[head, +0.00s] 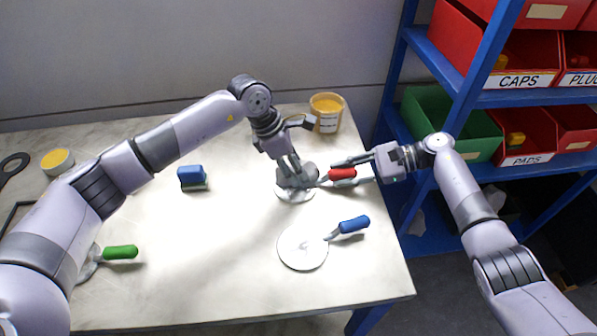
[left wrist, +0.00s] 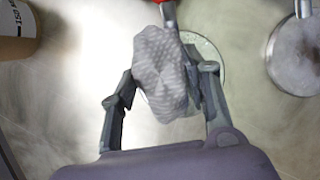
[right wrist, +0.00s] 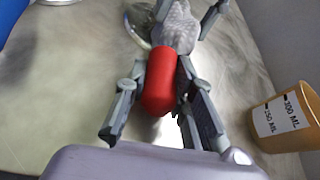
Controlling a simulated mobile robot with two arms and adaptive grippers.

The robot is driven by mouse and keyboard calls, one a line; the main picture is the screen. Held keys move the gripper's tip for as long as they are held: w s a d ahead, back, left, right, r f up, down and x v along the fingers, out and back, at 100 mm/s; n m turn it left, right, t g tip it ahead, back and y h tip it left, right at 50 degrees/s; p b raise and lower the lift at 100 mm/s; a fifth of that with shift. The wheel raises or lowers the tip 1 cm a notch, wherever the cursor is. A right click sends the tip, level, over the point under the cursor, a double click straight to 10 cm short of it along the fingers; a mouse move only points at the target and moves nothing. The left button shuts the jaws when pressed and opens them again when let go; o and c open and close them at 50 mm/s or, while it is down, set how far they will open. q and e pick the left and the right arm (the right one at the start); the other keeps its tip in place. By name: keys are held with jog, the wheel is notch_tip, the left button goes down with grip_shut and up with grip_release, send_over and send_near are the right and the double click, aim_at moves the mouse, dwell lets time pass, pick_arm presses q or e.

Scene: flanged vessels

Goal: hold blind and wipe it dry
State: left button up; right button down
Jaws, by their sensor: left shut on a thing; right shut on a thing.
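The blind is a metal disc (head: 294,196) with a red handle (head: 342,174), near the table's right side. My right gripper (head: 346,171) is shut on the red handle, which fills its jaws in the right wrist view (right wrist: 158,85). My left gripper (head: 292,170) is shut on a crumpled grey cloth (left wrist: 164,72). The cloth lies over the blind's disc and hides part of it; the disc's pale rim shows beside the cloth in the left wrist view (left wrist: 209,53). Whether the cloth presses on the disc I cannot tell.
A blue-handled blind (head: 302,247) lies in front, and a green-handled one (head: 119,252) at left, partly behind my left arm. A blue block-shaped tool (head: 192,176) and yellow cup (head: 327,112) stand behind. The blue shelf (head: 412,75) with bins borders the right.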

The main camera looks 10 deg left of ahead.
pick_arm(q)
jog(key=shift+w+a, duration=0.2)
jog(key=shift+w, duration=0.2)
jog(key=shift+s+d+r, duration=0.1)
jog(key=shift+s, duration=1.25)
jog(key=shift+s+d+r, duration=0.1)
jog(key=shift+s, duration=1.2)
jog(key=shift+w+a+f, duration=0.1)
jog(key=shift+w+a, duration=0.2)
jog(key=shift+w, duration=0.5)
jog(key=shift+w+a, duration=0.35)
jog(key=shift+w, duration=0.5)
jog(key=shift+w+a+f, duration=0.1)
jog(key=shift+w+a, duration=0.2)
jog(key=shift+w, duration=0.5)
jog(key=shift+s+d+r, duration=0.1)
jog(key=shift+s+d, duration=0.05)
jog(key=shift+s, duration=1.2)
jog(key=shift+s+d+r, duration=0.1)
jog(key=shift+s, duration=1.25)
jog(key=shift+w+a+f, duration=0.1)
jog(key=shift+w+a, duration=0.25)
jog(key=shift+w, duration=0.5)
jog(key=shift+w+a, duration=0.35)
jog(key=shift+w, duration=0.45)
jog(key=shift+w+a+f, duration=0.1)
jog(key=shift+w+a, duration=0.25)
jog(key=shift+w, duration=0.5)
jog(key=shift+r, duration=4)
